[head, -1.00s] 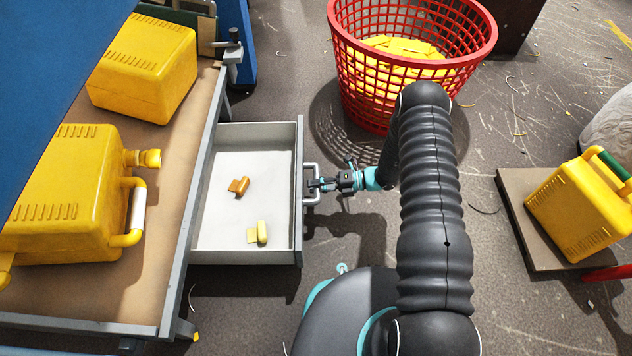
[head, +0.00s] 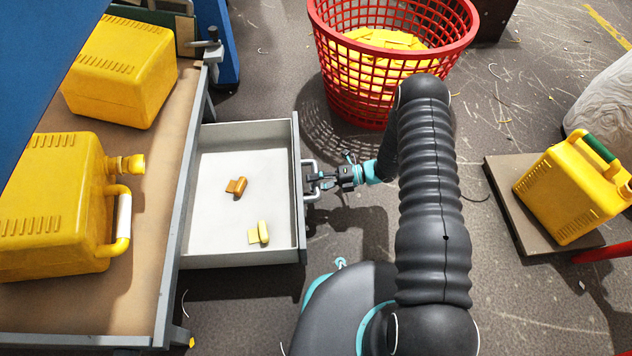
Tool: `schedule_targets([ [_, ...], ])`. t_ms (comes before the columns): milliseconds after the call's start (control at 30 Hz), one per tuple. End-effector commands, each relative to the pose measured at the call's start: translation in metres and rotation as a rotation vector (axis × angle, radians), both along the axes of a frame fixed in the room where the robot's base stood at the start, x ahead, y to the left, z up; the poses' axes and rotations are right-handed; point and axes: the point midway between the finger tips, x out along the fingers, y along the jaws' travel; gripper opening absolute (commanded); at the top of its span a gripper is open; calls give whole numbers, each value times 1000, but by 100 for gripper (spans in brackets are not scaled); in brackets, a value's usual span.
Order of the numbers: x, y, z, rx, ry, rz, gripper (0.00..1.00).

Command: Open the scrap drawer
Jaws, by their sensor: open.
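The scrap drawer (head: 216,245) is a grey tray pulled out from the right side of the workbench. An orange-brown scrap (head: 237,187) and a pale yellow scrap (head: 259,233) lie on its floor. Its metal bar handle (head: 310,164) is on the right front face. My gripper (head: 322,182) is at the handle, reaching in from the right, with its jaws open. The fingers are small and dark here, and I cannot tell whether they touch the bar.
Yellow jerry cans (head: 55,205) (head: 120,72) stand on the workbench (head: 150,230). A red basket (head: 392,60) of yellow pieces stands behind my arm. Another yellow can (head: 570,190) rests on a board (head: 500,180) at right. The floor right of the drawer is partly clear.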

Motion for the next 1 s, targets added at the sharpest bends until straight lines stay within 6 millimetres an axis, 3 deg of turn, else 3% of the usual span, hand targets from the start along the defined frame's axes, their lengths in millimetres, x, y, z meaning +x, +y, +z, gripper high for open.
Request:
schedule_targets([
  [267,2,-7,2,0,-1,-2,50],
  [800,14,-98,20,-1,-2,-4,50],
  [1000,16,-114,24,0,0,-1,50],
])
